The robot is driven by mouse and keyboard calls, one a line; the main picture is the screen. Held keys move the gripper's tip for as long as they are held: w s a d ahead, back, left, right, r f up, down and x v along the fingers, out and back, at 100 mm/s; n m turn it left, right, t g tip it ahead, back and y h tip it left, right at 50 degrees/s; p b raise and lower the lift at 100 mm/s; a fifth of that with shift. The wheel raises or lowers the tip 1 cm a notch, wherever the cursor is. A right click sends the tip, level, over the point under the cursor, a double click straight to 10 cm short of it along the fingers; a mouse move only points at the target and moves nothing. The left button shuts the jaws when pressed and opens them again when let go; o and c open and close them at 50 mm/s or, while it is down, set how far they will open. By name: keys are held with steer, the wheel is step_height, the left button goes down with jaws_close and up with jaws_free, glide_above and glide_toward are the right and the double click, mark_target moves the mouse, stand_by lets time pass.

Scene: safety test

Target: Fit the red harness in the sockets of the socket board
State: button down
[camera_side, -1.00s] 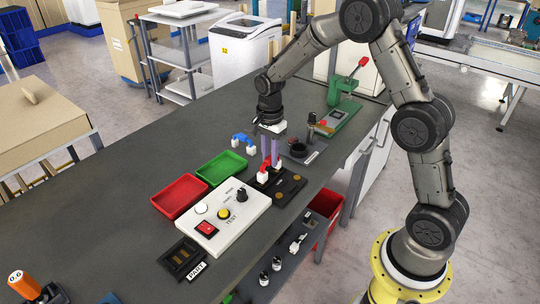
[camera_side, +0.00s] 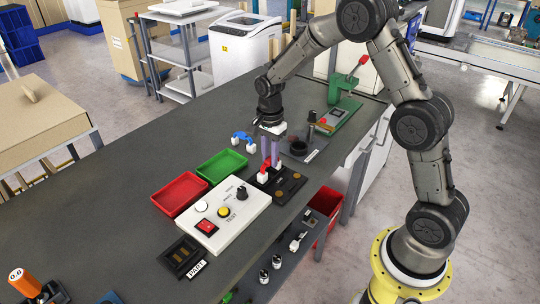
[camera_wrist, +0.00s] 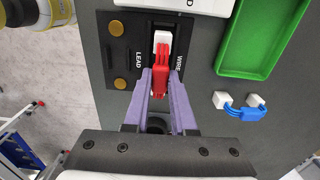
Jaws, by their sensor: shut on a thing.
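The red harness (camera_wrist: 160,78) is between the fingertips of my gripper (camera_wrist: 160,92), which is shut on it. One white plug (camera_wrist: 162,42) of it shows at the far end, over or in the slot marked WIRE; I cannot tell how deep it sits. Its near end is hidden by the fingers. The black socket board (camera_wrist: 119,48) has brass discs and the words LEAD and WIRE. In the side view, my gripper (camera_side: 270,164) points down at the left part of the socket board (camera_side: 291,190), with the red harness (camera_side: 266,163) and a white plug (camera_side: 263,177) low against it.
A blue harness (camera_side: 243,136) with white plugs lies on the bench behind. A green tray (camera_side: 222,166), a red tray (camera_side: 180,195) and a white test box (camera_side: 225,215) stand left of the board. A green lever press (camera_side: 340,112) stands at the back right.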

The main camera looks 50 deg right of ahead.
steer(key=shift+f, duration=0.2)
steer(key=shift+c, duration=1.3)
jaws_free()
steer(key=shift+r, duration=0.15)
steer(key=shift+r, duration=3.4)
